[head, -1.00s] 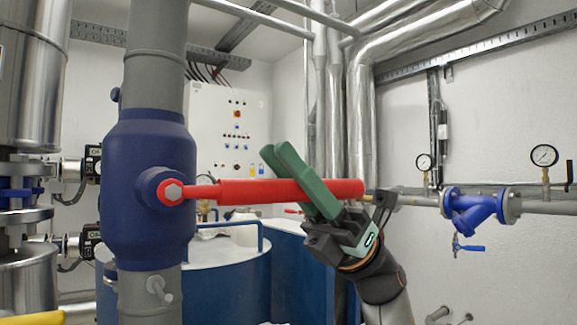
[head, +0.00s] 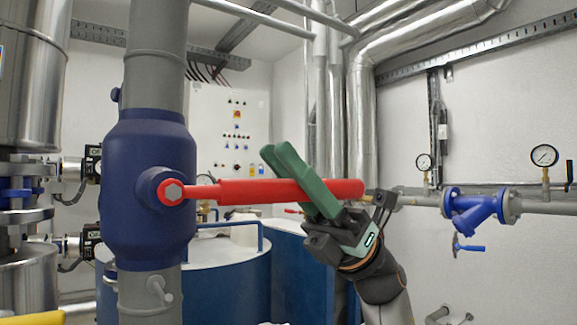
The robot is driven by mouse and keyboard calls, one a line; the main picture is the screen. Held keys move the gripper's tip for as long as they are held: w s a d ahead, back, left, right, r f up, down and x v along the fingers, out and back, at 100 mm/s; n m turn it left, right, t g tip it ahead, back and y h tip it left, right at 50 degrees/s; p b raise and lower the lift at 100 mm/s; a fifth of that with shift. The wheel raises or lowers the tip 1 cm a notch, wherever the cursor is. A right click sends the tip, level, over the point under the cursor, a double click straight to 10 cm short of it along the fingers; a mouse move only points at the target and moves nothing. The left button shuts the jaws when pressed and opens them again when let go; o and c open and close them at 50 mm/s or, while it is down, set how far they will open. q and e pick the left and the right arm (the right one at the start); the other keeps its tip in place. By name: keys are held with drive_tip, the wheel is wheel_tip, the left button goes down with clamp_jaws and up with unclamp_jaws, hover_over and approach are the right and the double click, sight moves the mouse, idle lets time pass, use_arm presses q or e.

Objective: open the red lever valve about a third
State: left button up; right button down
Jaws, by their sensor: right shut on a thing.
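The red lever (head: 250,191) of the valve reaches right from its pivot bolt on the blue valve body (head: 150,232). The body sits on an upright grey pipe. The lever lies nearly level, across the pipe. My right gripper (head: 300,176) comes up from the lower right and is shut on the lever near its right end. Its green fingers slant across the lever and hide a short part of it. The lever's red tip shows to the right of the fingers. My left gripper is not in view.
A blue tank with a pale top (head: 230,285) stands below and behind the lever. A white control cabinet (head: 230,130) is on the back wall. To the right are a blue strainer (head: 474,208) and a pressure gauge (head: 544,156) on a pipe.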

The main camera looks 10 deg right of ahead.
drive_tip(key=shift+r, duration=0.1)
drive_tip(key=shift+r+h+p, duration=0.3)
drive_tip(key=shift+r+p, duration=0.1)
drive_tip(key=shift+p, duration=0.2)
drive_tip(key=r+h+p, duration=0.1)
drive_tip(key=p, duration=0.1)
drive_tip(key=r+t+h+p, duration=0.1)
drive_tip(key=p, duration=0.1)
drive_tip(key=shift+s+a+r, duration=0.1)
drive_tip(key=shift+a+r, duration=0.3)
drive_tip(key=shift+a+r+h+p, duration=0.1)
drive_tip(key=shift+r+h+p, duration=0.25)
drive_tip(key=shift+p, duration=0.2)
drive_tip(key=shift+s+a+r+t+h+p, duration=0.25)
drive_tip(key=shift+a+r+t+h+p, duration=0.2)
drive_tip(key=shift+h+p, duration=0.6)
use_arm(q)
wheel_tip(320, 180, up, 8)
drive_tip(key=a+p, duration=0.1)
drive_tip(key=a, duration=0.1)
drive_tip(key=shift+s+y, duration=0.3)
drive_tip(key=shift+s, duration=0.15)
use_arm(e)
drive_tip(key=shift+a+r, duration=0.15)
drive_tip(key=shift+a, duration=0.05)
drive_tip(key=shift+s, duration=0.1)
drive_tip(key=c, duration=0.8)
unclamp_jaws()
drive_tip(key=shift+a, duration=0.1)
